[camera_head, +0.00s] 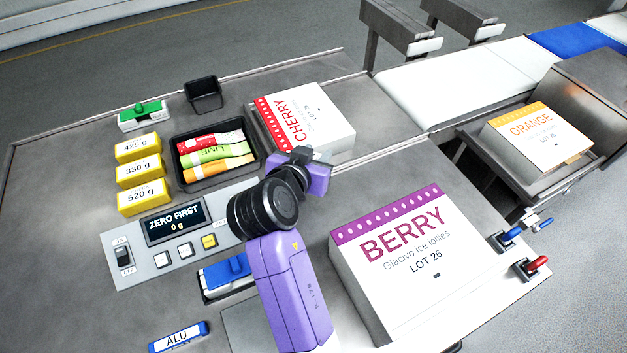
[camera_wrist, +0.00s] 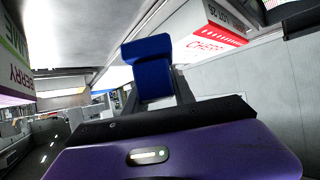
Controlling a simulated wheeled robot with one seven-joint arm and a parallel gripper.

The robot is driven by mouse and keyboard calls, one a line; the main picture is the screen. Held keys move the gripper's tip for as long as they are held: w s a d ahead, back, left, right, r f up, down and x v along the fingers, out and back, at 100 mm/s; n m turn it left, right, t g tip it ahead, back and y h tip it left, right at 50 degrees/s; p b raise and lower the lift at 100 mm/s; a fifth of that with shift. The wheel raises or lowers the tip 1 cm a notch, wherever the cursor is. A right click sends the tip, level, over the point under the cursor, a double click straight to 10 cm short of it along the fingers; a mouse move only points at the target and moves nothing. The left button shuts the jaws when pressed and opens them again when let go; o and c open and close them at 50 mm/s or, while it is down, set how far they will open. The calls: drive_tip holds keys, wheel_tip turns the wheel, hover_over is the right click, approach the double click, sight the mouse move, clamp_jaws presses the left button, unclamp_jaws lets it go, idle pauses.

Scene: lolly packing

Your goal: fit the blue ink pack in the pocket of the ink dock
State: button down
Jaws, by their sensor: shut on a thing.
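The blue ink pack (camera_wrist: 152,68) is a blue block with a wider top, seen in the wrist view. My gripper (camera_wrist: 153,98) is shut on it, with the dark fingers at its lower part. In the head view my gripper (camera_head: 303,158) is over the bench beside the CHERRY box, and the pack is hidden there. I cannot tell for certain which fixture is the ink dock. A small black open-topped holder (camera_head: 203,96) stands at the back of the bench, and a blue-topped unit (camera_head: 225,272) sits beside my arm, partly covered by it.
The CHERRY box (camera_head: 306,118) stands close to my gripper. The BERRY box (camera_head: 405,255) is at the right front. A black tray of wrapped lollies (camera_head: 188,184), yellow weights (camera_head: 142,170), a scale panel (camera_head: 175,222) and a green-topped unit (camera_head: 142,114) lie to the left.

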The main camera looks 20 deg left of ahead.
wheel_tip(320, 180, down, 10)
idle(0.5)
drive_tip(key=shift+f, duration=0.1)
drive_tip(key=c, duration=1.1)
unclamp_jaws()
drive_tip(key=shift+o, duration=0.2)
